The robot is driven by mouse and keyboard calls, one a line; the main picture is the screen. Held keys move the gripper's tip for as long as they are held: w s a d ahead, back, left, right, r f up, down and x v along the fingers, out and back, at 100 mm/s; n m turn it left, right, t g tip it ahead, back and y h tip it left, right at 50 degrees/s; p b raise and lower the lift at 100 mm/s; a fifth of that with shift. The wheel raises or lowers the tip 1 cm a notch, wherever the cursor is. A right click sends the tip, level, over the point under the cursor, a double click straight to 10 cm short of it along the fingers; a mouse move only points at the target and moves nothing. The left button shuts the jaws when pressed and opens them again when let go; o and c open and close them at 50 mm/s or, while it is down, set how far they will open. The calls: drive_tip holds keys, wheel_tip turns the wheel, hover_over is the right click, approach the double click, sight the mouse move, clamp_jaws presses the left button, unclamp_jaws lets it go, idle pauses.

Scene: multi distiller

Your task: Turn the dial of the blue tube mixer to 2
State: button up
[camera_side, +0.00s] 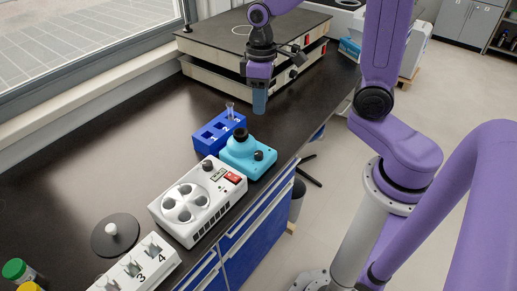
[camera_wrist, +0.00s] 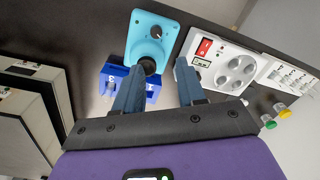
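The blue tube mixer (camera_side: 236,166) is a light-blue box standing near the bench's front edge, with a black cup (camera_side: 240,134) on top and a small black dial (camera_side: 258,155) on its front slope. In the wrist view the mixer (camera_wrist: 140,35) is at the upper middle, with its dial (camera_wrist: 156,32) in sight; the dial's setting is too small to read. My gripper (camera_side: 260,102) hangs above the bench, behind and apart from the mixer. In the wrist view its two blue fingers (camera_wrist: 158,74) are spread, with nothing held between them.
A dark blue numbered rack (camera_side: 208,143) holding a tube stands beside the mixer. A white device (camera_side: 167,205) with round slots and a red switch is close on its other side. A large flat-topped machine (camera_side: 215,50) stands behind. Bare bench lies left of the rack.

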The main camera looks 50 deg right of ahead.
approach(258, 153)
wheel_tip(258, 153, down, 9)
drive_tip(key=shift+a+r, duration=0.1)
drive_tip(key=shift+r, duration=0.05)
idle(0.8)
clamp_jaws()
